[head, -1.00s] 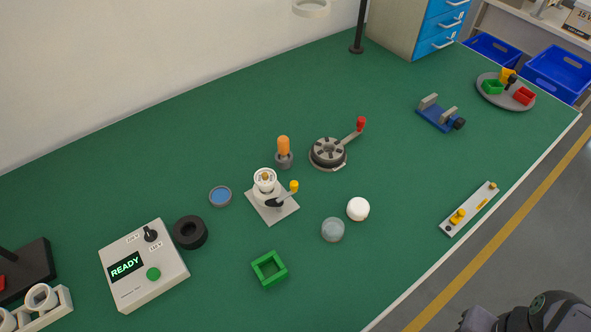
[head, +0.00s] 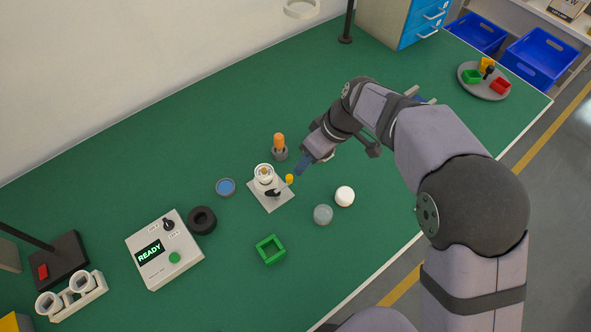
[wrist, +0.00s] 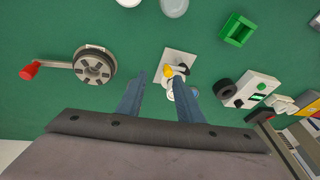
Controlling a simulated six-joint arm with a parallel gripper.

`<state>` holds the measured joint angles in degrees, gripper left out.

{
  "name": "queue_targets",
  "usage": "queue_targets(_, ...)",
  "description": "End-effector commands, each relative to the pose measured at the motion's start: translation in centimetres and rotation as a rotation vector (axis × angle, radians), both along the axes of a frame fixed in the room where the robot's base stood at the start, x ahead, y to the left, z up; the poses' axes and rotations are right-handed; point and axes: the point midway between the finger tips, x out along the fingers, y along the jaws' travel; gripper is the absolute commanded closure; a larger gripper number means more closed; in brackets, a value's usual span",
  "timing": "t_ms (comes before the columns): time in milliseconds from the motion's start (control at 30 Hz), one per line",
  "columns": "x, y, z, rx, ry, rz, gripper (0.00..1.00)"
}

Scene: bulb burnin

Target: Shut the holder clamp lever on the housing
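The holder is a light square base plate (head: 281,203) near the middle of the green table, with a round white housing (head: 264,171) on it. A black clamp lever (head: 273,192) with a yellow knob (head: 289,178) slants up to the right from the holder. My gripper (head: 301,167) is above and just right of the knob, apparently clear of it. In the wrist view my gripper (wrist: 163,80) is open and empty. The yellow knob (wrist: 168,71) shows between its fingertips, and one finger partly hides the housing.
An orange-topped post (head: 279,144) stands close behind the holder. A white dome (head: 344,196) and grey jar (head: 323,214) stand to the right, a green frame (head: 271,250) in front. A black ring (head: 202,220) and READY box (head: 164,249) are left. The rotary fixture (wrist: 95,66) shows in the wrist view.

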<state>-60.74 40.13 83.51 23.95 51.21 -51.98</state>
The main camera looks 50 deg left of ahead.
Motion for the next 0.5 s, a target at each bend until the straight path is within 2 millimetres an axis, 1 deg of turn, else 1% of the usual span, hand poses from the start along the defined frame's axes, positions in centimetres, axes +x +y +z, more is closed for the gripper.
queue_targets(33,-0.1,0.7,0.8,0.04,-0.015,0.087,0.67)
queue_targets(67,-0.3,0.9,1.0,0.057,-0.023,0.141,0.67)
queue_targets(233,-1.1,0.6,1.1,0.117,-0.061,0.403,0.67)
queue_targets(400,-1.3,0.4,1.1,0.151,-0.099,0.556,0.67)
queue_targets(500,-1.3,0.4,1.1,0.161,-0.111,0.594,0.67)
